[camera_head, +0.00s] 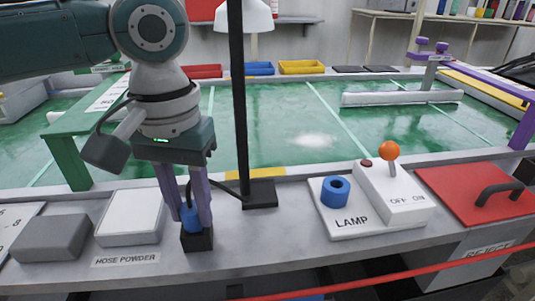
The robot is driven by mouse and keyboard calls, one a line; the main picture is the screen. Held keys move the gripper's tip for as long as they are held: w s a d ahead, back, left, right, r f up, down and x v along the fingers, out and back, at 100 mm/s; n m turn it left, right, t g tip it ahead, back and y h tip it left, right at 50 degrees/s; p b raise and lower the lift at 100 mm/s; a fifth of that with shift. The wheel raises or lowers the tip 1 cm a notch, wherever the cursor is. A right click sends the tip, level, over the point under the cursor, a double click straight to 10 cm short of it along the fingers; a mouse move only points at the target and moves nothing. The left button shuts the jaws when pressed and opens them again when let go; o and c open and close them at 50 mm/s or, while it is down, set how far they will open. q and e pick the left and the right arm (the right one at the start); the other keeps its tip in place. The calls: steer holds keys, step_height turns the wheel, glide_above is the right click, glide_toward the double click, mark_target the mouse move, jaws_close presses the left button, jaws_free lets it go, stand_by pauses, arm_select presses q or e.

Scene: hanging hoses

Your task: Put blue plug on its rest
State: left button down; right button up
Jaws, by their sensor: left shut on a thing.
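My left gripper (196,208) points down near the front edge of the bench, left of the lamp post. Its two purple-grey fingers are shut on the blue plug (190,218). The plug is upright, with a dark cable at its top. Its lower end is at a small black block (197,240) on the bench, which looks like the rest. I cannot tell whether the plug is seated in it or just above it. My right gripper is not in view.
A blue ring socket (335,191) sits on the white LAMP plate to the right, beside a switch box (395,195) with an orange-knobbed lever. The black lamp post (238,100) stands close behind my gripper. A white pad (130,218) and grey block (52,238) lie left.

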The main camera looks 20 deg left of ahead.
mark_target(191, 207)
arm_select(q)
steer(key=c, duration=0.6)
jaws_free()
steer(key=shift+f, duration=0.1)
steer(key=shift+r, duration=0.2)
step_height(191, 207, up, 12)
steer(key=p, duration=0.4)
steer(key=s+d+f+m+t+h, duration=0.25)
steer(key=s+d+f+m, duration=0.25)
steer(key=s+d+f, duration=0.5)
steer(key=s+a+y, duration=0.1)
steer(key=s+a, duration=0.2)
steer(key=s+a+t+y, duration=0.1)
steer(key=s+a, duration=0.2)
steer(key=a, duration=0.1)
steer(key=shift+f, duration=0.15)
